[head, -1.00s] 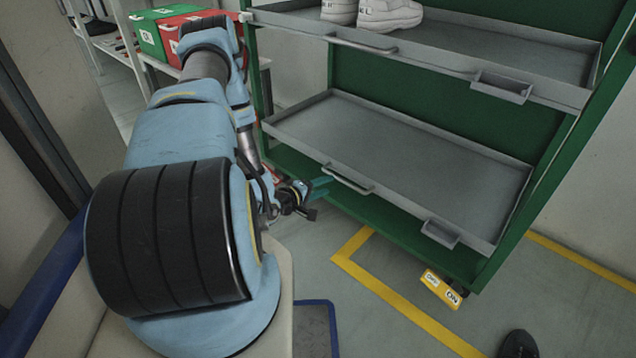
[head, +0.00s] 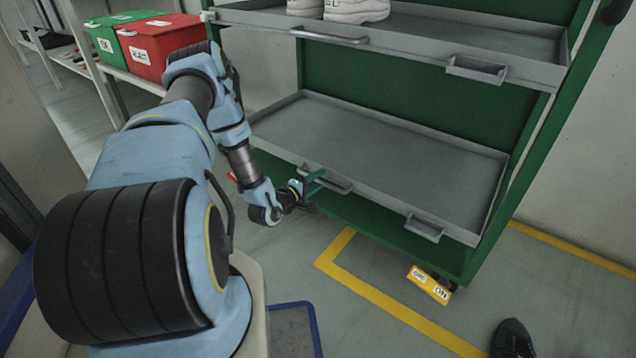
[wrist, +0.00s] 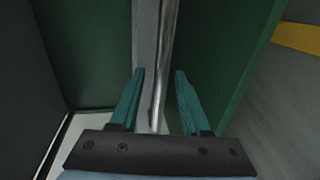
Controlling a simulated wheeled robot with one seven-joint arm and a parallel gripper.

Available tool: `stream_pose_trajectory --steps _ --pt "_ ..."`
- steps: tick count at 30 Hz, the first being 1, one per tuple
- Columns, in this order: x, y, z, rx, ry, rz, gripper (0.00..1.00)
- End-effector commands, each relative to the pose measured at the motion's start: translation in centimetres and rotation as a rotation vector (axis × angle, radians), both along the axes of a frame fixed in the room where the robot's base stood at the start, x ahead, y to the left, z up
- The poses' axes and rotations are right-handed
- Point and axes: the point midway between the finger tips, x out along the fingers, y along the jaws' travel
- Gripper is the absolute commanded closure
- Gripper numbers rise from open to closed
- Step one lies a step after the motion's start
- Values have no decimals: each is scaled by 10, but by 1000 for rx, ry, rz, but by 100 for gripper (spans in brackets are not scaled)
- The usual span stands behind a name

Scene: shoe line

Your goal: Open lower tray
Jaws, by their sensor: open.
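The lower tray (head: 400,152) is a grey, empty, shallow tray in the green rack. Its bar handle (head: 326,180) is on the front edge at the left. My gripper (head: 314,182) is at this handle in the head view, with its green fingers pointing at it. In the wrist view the handle bar (wrist: 164,70) runs between the two open fingers of my gripper (wrist: 158,100). The fingers stand apart, one on each side of the bar, with gaps showing. Whether a finger touches the bar I cannot tell.
The upper tray (head: 440,40) holds white shoes (head: 357,8). A small grey bin-like catch (head: 424,229) hangs at the lower tray's front right. Green (head: 112,42) and red (head: 158,48) boxes stand on a shelf at left.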

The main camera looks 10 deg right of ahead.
Motion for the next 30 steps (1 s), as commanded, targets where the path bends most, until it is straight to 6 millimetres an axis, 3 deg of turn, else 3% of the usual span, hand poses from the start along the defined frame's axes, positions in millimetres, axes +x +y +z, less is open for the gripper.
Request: stream_pose_trajectory --steps 9,22,30 --pt "2 -3 0 0 0 0 53" --pt "2 -2 0 0 0 0 100" --pt "2 -2 -1 1 1 0 100"
